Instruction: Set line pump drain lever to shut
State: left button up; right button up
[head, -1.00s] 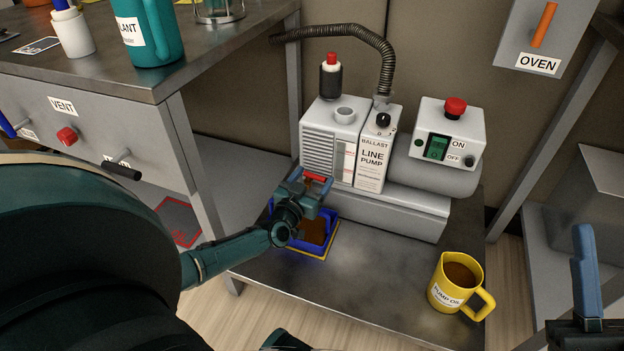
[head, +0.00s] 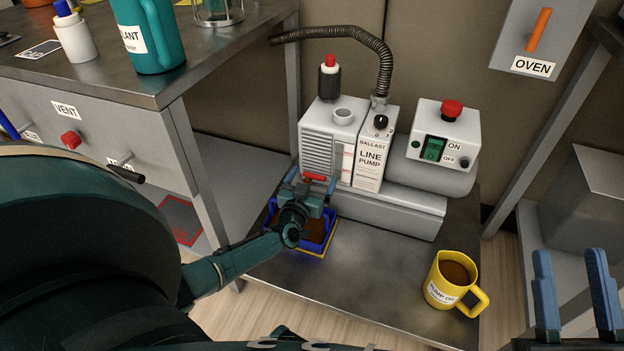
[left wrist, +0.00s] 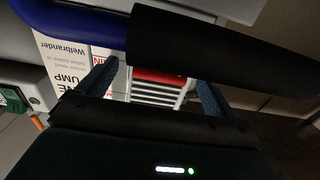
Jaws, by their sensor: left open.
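The line pump (head: 370,165) stands on the low metal shelf. Its red drain lever (head: 315,177) is low on the vented front and looks roughly level. My left gripper (head: 312,190) is open right at the lever, over the blue drain tray (head: 328,240) holding brown oil. In the left wrist view the lever (left wrist: 158,76) shows between the two spread fingers (left wrist: 153,88); a dark bar hides part of it. I cannot tell whether the fingers touch it. My right gripper (head: 577,290) is open and empty at lower right, away from the pump.
A yellow pump oil jug (head: 453,280) stands at the shelf's front right. The switch box (head: 444,140) with a red button is on the pump's right. A bench (head: 100,72) with a teal jug (head: 150,38) is at upper left. The middle of the shelf is clear.

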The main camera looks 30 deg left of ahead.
aim_at(314, 177)
pick_arm(q)
jog(key=shift+s+d, duration=0.1)
jog(key=shift+s, duration=0.1)
jog(key=p+v, duration=0.3)
jog(key=v, duration=0.1)
jog(key=shift+s+r, duration=0.15)
jog(key=shift+s, duration=0.05)
jog(key=p+v, duration=0.2)
jog(key=v, duration=0.6)
jog(key=shift+s+p, duration=0.2)
jog(key=shift+p, duration=0.15)
pick_arm(e)
jog(key=f+m+g+h, duration=0.1)
jog(key=s+f+m+h, duration=0.1)
jog(key=f, duration=0.1)
jog(key=shift+s+f+g+h, duration=0.1)
jog(key=shift+f+g+h, duration=0.05)
jog(key=shift+g+h, duration=0.25)
pick_arm(q)
jog(key=shift+d+f, duration=0.1)
jog(key=shift+f, duration=0.15)
pick_arm(e)
jog(key=shift+d+f, duration=0.1)
